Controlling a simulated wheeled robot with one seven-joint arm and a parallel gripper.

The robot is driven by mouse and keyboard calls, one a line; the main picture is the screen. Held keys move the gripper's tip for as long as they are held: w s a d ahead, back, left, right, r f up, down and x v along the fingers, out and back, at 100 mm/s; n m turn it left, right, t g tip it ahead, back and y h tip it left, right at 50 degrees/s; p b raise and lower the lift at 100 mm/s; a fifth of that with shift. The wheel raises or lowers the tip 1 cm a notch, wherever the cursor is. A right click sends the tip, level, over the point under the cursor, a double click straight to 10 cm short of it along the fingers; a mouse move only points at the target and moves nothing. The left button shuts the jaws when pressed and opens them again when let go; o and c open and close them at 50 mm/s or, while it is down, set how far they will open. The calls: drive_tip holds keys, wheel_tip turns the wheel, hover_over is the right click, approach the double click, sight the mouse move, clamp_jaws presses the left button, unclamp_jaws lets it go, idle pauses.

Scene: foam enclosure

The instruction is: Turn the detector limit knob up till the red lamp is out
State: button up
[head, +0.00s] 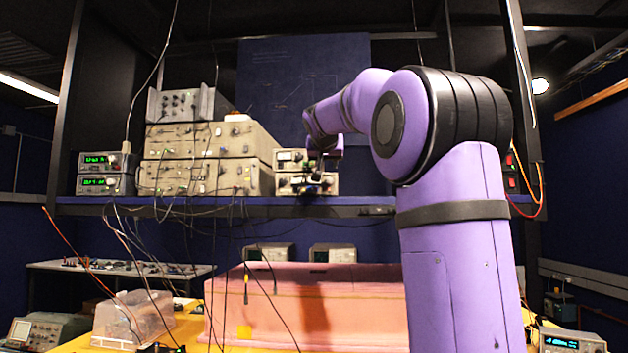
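My gripper (324,172) is at the end of my purple arm, in front of the right part of two small stacked instruments on the shelf. It is small, dark and partly blended with the panel behind it, so I cannot tell whether it is open or shut, or whether it touches a knob. The upper small instrument (289,158) has a pale meter face, and the lower one (288,186) sits directly under it. I cannot make out which knob is the detector limit knob. I cannot pick out a lit red lamp on these panels.
Larger beige instruments (205,177) stand left of the small ones, with green-display units (95,160) farther left. Cables hang below the shelf (230,204). A pink foam block (320,300) and a clear plastic box (130,317) are below. Red switches (511,160) show at right.

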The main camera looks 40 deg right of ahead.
sight(329, 180)
drive_tip(key=x, duration=1)
drive_tip(key=shift+s+f, duration=0.1)
drive_tip(key=c, duration=0.6)
